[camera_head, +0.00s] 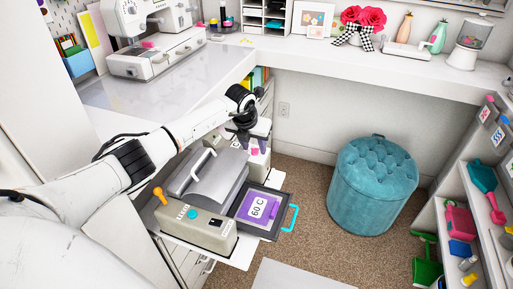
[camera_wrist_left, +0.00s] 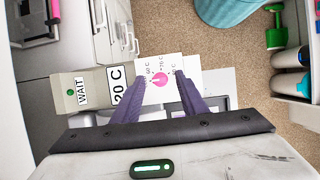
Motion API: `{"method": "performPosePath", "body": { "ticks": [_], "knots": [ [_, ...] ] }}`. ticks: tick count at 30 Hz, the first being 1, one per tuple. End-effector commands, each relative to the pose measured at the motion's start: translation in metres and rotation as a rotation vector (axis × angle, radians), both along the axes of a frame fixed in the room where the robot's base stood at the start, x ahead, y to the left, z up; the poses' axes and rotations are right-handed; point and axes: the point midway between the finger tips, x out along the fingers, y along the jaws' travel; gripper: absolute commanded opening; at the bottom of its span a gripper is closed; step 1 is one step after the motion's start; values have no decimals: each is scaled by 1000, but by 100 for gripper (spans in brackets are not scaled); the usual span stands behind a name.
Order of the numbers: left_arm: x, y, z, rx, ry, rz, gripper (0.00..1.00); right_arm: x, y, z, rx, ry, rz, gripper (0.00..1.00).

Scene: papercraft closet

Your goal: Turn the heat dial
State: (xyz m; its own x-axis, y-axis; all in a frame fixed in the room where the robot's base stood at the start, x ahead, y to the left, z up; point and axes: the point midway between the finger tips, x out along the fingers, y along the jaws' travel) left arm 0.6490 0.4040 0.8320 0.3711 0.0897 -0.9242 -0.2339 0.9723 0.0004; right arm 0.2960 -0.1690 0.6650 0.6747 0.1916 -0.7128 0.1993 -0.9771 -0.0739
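The heat dial (camera_wrist_left: 159,79) is a small pink knob on a white panel (camera_wrist_left: 150,97) with temperature labels around it, in the left wrist view. My left gripper (camera_wrist_left: 160,84) is open, its purple fingers apart. In that view the dial shows between the fingertips; I cannot tell how far above it they are. In the head view my left gripper (camera_head: 245,135) points down over the white unit (camera_head: 262,165) behind the grey press, and a bit of pink shows below it. My right gripper is not in view.
The grey press (camera_head: 205,178) has an orange knob, a blue button and a pulled-out tray with a purple 60 C card (camera_head: 259,208). Beside the dial are a WAIT sign (camera_wrist_left: 80,92) and a 20 C label (camera_wrist_left: 117,83). A teal stool (camera_head: 373,185) stands right; carpet is clear between.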

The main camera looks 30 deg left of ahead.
Motion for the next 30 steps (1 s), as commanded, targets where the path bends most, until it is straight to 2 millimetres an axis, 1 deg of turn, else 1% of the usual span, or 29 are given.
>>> {"method": "performPosePath", "body": {
  "ticks": [7, 14, 23, 30],
  "knots": [
    [0, 0, 0, 0, 0, 0, 39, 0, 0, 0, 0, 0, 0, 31],
    [0, 0, 0, 0, 0, 0, 0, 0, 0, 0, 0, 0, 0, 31],
    [0, 1, -1, 2, -1, -31, 0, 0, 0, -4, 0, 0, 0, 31],
    [0, 4, -2, 2, -1, -156, 0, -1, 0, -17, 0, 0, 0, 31]
  ]
}}
